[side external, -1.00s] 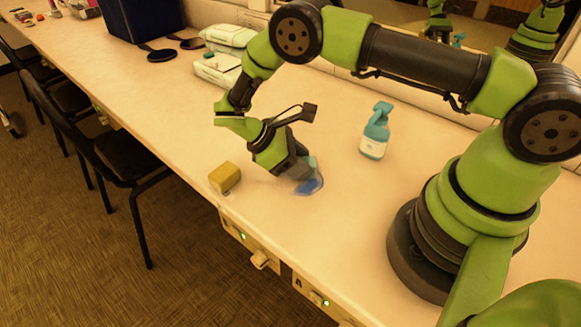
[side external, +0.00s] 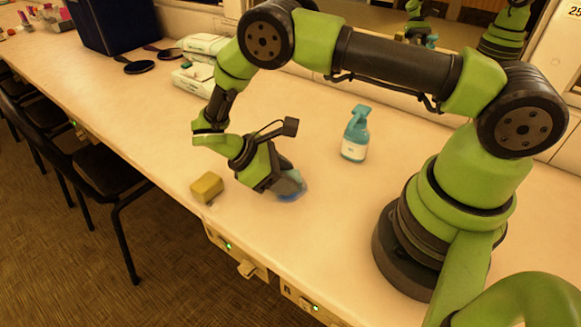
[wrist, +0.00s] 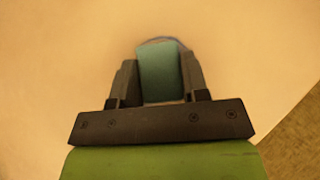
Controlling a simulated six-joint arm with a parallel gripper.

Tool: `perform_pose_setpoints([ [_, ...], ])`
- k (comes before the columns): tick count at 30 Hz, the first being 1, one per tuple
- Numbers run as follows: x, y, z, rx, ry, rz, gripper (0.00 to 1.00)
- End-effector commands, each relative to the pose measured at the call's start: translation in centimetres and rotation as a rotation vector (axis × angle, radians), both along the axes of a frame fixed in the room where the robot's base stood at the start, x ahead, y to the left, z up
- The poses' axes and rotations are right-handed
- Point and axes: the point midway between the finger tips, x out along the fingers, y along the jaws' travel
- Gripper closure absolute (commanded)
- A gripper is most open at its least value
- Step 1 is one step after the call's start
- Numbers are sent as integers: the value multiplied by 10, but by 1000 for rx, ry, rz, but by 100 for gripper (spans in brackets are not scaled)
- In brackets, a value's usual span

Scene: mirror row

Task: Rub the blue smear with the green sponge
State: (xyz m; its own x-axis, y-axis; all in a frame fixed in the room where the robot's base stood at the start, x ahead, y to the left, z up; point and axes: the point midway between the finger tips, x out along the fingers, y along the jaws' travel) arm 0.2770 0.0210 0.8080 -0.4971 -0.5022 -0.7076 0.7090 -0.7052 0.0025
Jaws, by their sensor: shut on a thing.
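My gripper (side external: 287,184) is shut on the green sponge, a teal-green block between the two dark fingers in the wrist view (wrist: 160,73). In the side view the fingers mostly hide the sponge. It is low at the counter, over the blue smear (side external: 291,197). A blue strip of the smear shows along the near and right side of the fingers. In the wrist view only a thin bluish edge shows beyond the sponge. Whether the sponge presses on the surface is hard to tell.
A yellow sponge-like block (side external: 207,187) lies left of my gripper near the counter's front edge. A teal spray bottle (side external: 355,134) stands to the right. White packs (side external: 196,80) and dark hand mirrors (side external: 139,67) lie farther back. The counter (side external: 200,125) between is clear.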

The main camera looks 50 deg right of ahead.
Motion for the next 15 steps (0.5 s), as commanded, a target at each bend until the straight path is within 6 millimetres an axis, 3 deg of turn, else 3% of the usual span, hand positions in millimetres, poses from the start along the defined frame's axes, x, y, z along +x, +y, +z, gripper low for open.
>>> perform_pose_setpoints([
  [15, 0, 48, -1, 1, 2, 4, 88],
])
